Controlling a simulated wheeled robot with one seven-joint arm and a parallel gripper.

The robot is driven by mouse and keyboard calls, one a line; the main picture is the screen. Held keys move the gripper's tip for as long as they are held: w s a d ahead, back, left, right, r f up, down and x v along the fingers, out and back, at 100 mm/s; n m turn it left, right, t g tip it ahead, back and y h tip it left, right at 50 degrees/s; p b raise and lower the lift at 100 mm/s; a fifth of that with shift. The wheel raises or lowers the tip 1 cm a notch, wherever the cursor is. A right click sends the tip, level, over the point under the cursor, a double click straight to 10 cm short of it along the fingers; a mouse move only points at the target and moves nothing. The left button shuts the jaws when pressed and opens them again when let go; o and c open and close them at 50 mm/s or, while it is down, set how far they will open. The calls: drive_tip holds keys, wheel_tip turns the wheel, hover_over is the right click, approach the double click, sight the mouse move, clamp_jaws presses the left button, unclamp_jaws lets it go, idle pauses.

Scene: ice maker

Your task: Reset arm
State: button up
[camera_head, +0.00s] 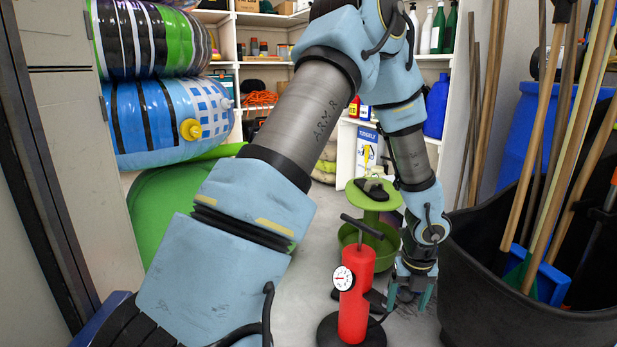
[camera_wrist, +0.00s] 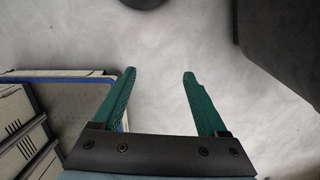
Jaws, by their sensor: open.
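My gripper (camera_head: 409,297) points down at the end of my blue and grey arm, right of the red pump in the head view. In the wrist view my gripper (camera_wrist: 158,78) shows two green fingers spread wide apart. Nothing is between them, and bare grey floor lies below. My arm reaches across the middle of the head view and hides part of the room behind it.
A red pump with a gauge (camera_head: 354,300) stands left of my gripper. A black tub (camera_head: 480,290) with long wooden poles is close on the right. A green stand (camera_head: 372,200) is behind. Inflatables (camera_head: 165,115) fill the left; shelves (camera_head: 262,20) line the back.

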drive_tip(key=w+a+r+n, duration=0.1)
drive_tip(key=a+r+n, duration=0.3)
drive_tip(key=a+n, duration=0.4)
drive_tip(key=w+a+r+n, duration=0.2)
drive_tip(key=a+r+n, duration=0.3)
drive_tip(key=a+n, duration=0.2)
drive_tip(key=s+a+r+n, duration=0.3)
drive_tip(key=a+n, duration=0.4)
drive_tip(key=n, duration=0.3)
drive_tip(key=s+a+r+n, duration=0.35)
drive_tip(key=a+n, duration=0.35)
drive_tip(key=n, duration=0.4)
wheel_tip(320, 180, up, 33)
drive_tip(key=p, duration=3.3)
drive_tip(key=shift+w+r, duration=0.15)
drive_tip(key=shift+r, duration=0.05)
